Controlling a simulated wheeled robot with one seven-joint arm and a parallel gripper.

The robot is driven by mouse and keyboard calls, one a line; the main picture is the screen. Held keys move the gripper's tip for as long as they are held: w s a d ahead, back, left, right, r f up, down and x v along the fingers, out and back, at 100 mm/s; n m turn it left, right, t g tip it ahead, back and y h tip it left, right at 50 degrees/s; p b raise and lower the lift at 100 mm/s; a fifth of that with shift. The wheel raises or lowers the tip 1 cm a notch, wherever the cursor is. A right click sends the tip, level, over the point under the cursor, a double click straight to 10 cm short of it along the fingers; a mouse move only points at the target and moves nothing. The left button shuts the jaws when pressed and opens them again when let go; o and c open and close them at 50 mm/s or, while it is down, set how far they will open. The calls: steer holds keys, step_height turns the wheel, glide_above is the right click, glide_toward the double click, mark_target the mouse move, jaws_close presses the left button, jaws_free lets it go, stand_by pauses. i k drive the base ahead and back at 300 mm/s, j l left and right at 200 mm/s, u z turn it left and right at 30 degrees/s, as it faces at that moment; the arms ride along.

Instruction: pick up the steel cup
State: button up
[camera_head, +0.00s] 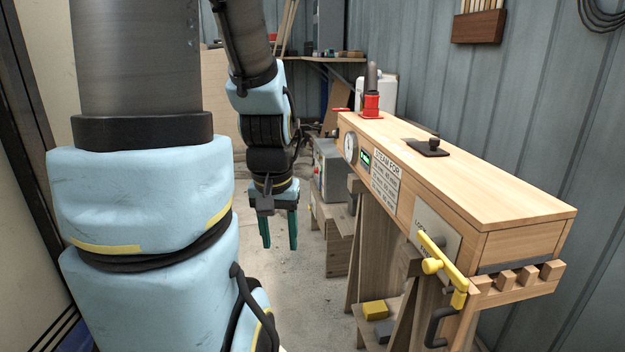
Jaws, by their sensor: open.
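I cannot make out a steel cup in the head view. My gripper (279,245) hangs in the middle of the picture, pointing down. Its two green fingers are apart with nothing between them. It is over the grey floor, to the left of the long wooden steam box, and touches nothing that I can see. Parts of my own arm cover the left of the view and may hide things.
The wooden steam box (470,183) stands on trestles at right, with a yellow lever handle (442,263) on its near end. A red fitting (371,104) is on its far top. A grey metal box (328,170) stands behind my gripper. Floor (305,290) beneath is clear.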

mark_target(353, 202)
steer(key=i+j+u, duration=0.3)
steer(key=i, duration=0.45)
steer(key=i+u, duration=0.35)
steer(key=i, duration=0.35)
steer(key=i+j+z, duration=0.1)
steer(key=i+z, duration=0.35)
steer(key=i+j+z, duration=0.3)
steer(key=i+z, duration=0.2)
steer(key=i+j+z, duration=0.7)
steer(key=j+z, duration=0.25)
steer(key=i+j+z, duration=0.2)
steer(key=j+z, duration=0.25)
steer(key=j, duration=0.15)
